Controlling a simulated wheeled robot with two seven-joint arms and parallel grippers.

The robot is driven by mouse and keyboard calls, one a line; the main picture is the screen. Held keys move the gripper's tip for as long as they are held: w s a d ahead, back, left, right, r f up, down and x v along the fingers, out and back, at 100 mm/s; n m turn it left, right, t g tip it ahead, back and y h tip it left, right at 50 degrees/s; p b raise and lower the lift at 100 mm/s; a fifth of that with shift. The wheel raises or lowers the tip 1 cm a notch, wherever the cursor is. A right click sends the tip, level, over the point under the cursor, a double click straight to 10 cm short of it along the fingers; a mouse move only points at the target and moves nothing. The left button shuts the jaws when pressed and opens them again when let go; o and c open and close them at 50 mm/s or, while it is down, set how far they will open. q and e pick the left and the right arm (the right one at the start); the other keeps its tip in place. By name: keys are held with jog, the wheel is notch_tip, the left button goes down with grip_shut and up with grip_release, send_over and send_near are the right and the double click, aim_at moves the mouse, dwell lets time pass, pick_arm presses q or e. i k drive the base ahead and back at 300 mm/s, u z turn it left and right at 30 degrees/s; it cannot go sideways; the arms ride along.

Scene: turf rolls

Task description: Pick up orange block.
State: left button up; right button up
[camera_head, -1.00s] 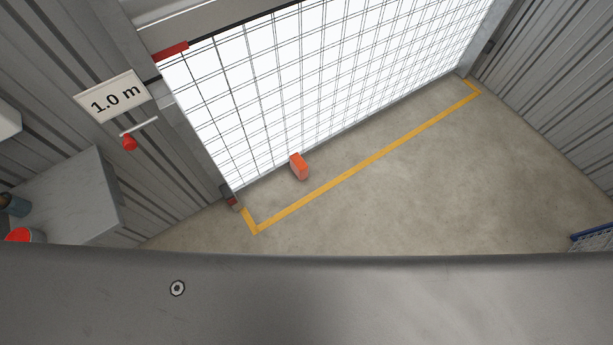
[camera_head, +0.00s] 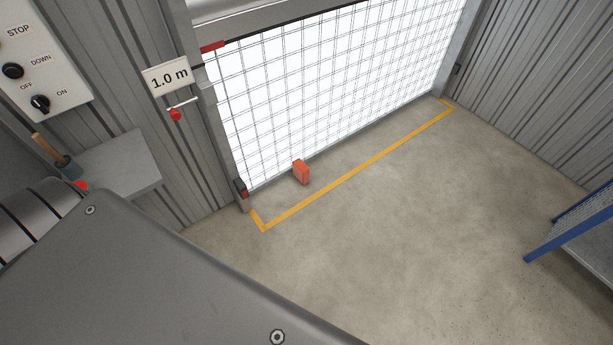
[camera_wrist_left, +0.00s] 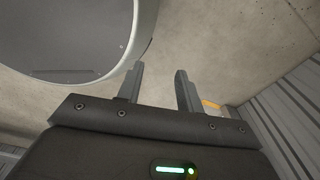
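The orange block (camera_head: 301,172) stands on the concrete floor in the head view, close to the foot of the mesh gate and inside the yellow floor line. My left gripper (camera_wrist_left: 160,80) shows in the left wrist view with its two fingers apart and nothing between them. Bare floor lies beyond the fingers. The block is not visible in the left wrist view. Neither gripper shows in the head view, where a large grey part of my own body fills the lower left.
The mesh gate (camera_head: 330,85) stands behind the block. A grey shelf (camera_head: 125,165) and a switch panel (camera_head: 40,65) are at the left. A blue-framed rack (camera_head: 560,232) is at the right. The floor between (camera_head: 400,220) is clear.

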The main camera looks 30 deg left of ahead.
aim_at(301, 170)
jog(key=z, duration=0.6)
jog(key=i, duration=1.35)
jog(key=z, duration=0.3)
jog(key=i, duration=1.05)
jog(key=u, duration=1.4)
jog(key=i, duration=0.9)
jog(key=u, duration=1)
